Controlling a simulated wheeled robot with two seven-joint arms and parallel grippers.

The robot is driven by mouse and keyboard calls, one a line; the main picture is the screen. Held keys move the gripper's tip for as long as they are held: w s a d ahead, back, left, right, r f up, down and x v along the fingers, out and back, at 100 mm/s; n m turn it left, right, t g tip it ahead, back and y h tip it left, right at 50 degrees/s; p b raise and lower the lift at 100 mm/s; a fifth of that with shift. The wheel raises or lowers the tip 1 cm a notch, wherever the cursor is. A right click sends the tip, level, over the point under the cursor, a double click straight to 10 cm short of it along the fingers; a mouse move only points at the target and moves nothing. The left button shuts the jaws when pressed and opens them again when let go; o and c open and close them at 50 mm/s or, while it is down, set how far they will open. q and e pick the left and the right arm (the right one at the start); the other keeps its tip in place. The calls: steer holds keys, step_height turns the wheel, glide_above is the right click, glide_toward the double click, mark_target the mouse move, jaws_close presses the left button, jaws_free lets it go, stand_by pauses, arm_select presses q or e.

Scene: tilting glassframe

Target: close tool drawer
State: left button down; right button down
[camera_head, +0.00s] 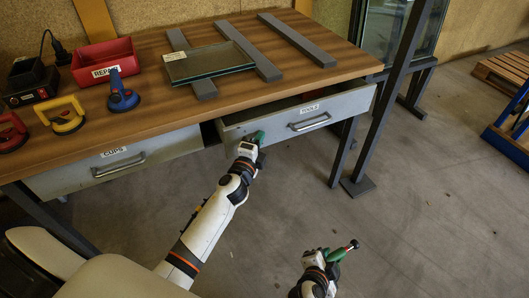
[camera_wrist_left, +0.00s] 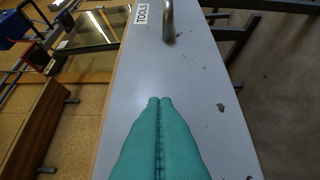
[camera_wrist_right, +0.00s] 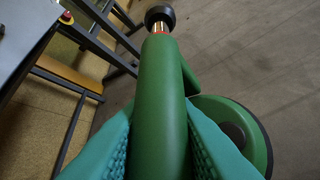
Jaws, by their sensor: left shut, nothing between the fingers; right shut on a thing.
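The tools drawer (camera_head: 295,122) is a grey drawer under the right part of the wooden table, labelled TOOLS, and it stands partly open. Its front and metal handle (camera_head: 310,122) show in the head view. The left wrist view shows the drawer front (camera_wrist_left: 190,85) close up, with the handle (camera_wrist_left: 168,20) at the top. My left gripper (camera_head: 258,136) is shut and empty, its fingertips at the left part of the drawer front; contact is hard to tell. My right gripper (camera_head: 332,256) is shut on a green tool (camera_wrist_right: 160,90) with a dark round tip, held over the floor.
The cups drawer (camera_head: 118,164) at the left looks shut. On the table (camera_head: 150,60) are a glass pane (camera_head: 208,63), grey bars, suction cups (camera_head: 122,92) and a red box (camera_head: 103,60). A dark post (camera_head: 390,90) stands right of the drawer. Floor in front is free.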

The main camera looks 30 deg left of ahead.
arm_select(q)
steer(key=w+a, duration=0.2)
steer(key=a, duration=0.1)
steer(key=w+a, duration=0.3)
steer(key=shift+b, duration=0.4)
steer(key=shift+a+r, duration=0.25)
